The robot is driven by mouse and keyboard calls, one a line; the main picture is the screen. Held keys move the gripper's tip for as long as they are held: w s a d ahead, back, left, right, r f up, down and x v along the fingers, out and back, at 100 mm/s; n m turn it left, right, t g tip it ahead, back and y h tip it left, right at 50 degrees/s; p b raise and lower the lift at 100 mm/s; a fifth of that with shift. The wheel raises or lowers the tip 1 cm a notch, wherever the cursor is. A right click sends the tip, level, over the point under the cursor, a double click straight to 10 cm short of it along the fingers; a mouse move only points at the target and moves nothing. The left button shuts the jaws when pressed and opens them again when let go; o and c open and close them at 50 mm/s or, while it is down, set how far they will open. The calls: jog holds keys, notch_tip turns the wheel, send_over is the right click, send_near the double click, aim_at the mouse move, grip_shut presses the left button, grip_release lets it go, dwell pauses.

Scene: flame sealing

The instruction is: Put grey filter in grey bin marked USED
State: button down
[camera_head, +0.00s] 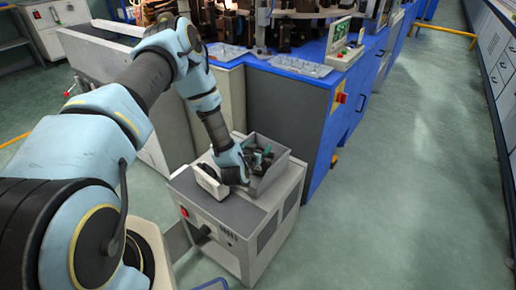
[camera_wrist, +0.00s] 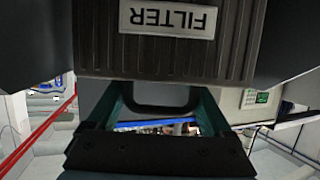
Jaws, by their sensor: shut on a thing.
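The grey filter (camera_wrist: 165,60) fills the top of the wrist view, ribbed and dark, with an upside-down FILTER label and a dark loop handle. My gripper (camera_wrist: 160,98) has teal fingers on both sides of that handle and is shut on the filter. In the head view my gripper (camera_head: 258,160) is at the open grey bin (camera_head: 270,178) on top of a cabinet. My wrist hides part of the bin, and the filter cannot be made out clearly there. I cannot read any USED marking or tell how far the filter is inside the bin.
The light grey cabinet (camera_head: 225,222) under the bin has a red switch on its front. A white device (camera_head: 211,182) sits on it, left of my wrist. A blue workbench (camera_head: 316,115) with trays stands close behind. The green floor at right is clear.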

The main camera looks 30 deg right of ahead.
jog(key=shift+f, duration=0.3)
jog(key=shift+f, duration=0.15)
grip_release()
jog(key=shift+r, duration=0.2)
